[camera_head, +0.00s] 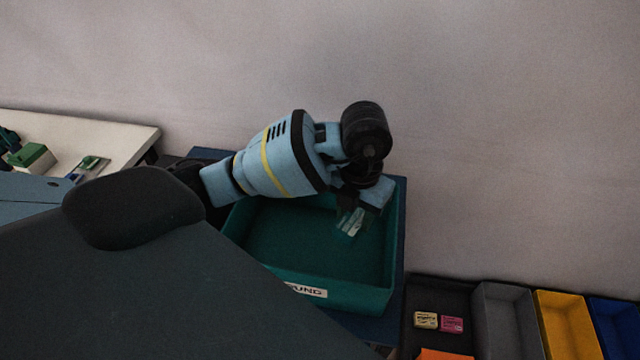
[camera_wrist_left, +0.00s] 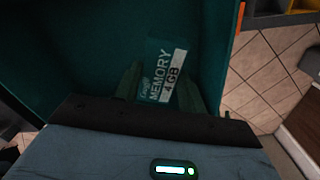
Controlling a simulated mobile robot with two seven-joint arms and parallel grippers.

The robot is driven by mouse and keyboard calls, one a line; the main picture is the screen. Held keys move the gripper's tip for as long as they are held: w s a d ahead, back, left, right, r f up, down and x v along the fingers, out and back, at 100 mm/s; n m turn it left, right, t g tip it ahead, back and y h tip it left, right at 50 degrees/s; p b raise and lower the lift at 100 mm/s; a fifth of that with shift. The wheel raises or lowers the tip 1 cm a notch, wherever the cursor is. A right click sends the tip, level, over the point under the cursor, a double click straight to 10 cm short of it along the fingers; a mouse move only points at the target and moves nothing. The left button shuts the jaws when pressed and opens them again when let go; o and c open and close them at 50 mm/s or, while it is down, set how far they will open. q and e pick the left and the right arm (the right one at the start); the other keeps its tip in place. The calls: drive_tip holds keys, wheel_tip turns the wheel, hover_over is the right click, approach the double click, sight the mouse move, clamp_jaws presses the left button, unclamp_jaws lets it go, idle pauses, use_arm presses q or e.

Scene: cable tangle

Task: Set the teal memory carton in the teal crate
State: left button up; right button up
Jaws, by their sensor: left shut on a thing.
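The teal memory carton (camera_wrist_left: 160,75) is between the two fingers of my left gripper (camera_wrist_left: 165,85) in the left wrist view. Its label reads MEMORY 4GB. In the head view my left gripper (camera_head: 350,222) points down inside the outline of the teal crate (camera_head: 345,292), towards its right back part. The gripper is shut on the carton, which shows there only as a small pale and teal patch. I cannot tell whether the carton touches the crate floor. The visible crate floor is empty. My right gripper is not in view.
Several bins stand at the lower right: a black one holding a cream box (camera_head: 426,320) and a pink box (camera_head: 452,324), a grey bin (camera_head: 505,300), a yellow bin (camera_head: 566,325) and a blue bin (camera_head: 612,320). A white table (camera_head: 110,130) with green items is at left.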

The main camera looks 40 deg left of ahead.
use_arm(q)
drive_tip(key=shift+s, duration=0.1)
approach(349, 255)
drive_tip(key=shift+f+b, duration=0.3)
drive_tip(key=shift+f, duration=2.25)
drive_tip(key=shift+f, duration=0.15)
drive_tip(key=o, duration=1)
wheel_tip(349, 255, up, 12)
drive_tip(key=shift+r+p, duration=0.15)
drive_tip(key=shift+p, duration=0.35)
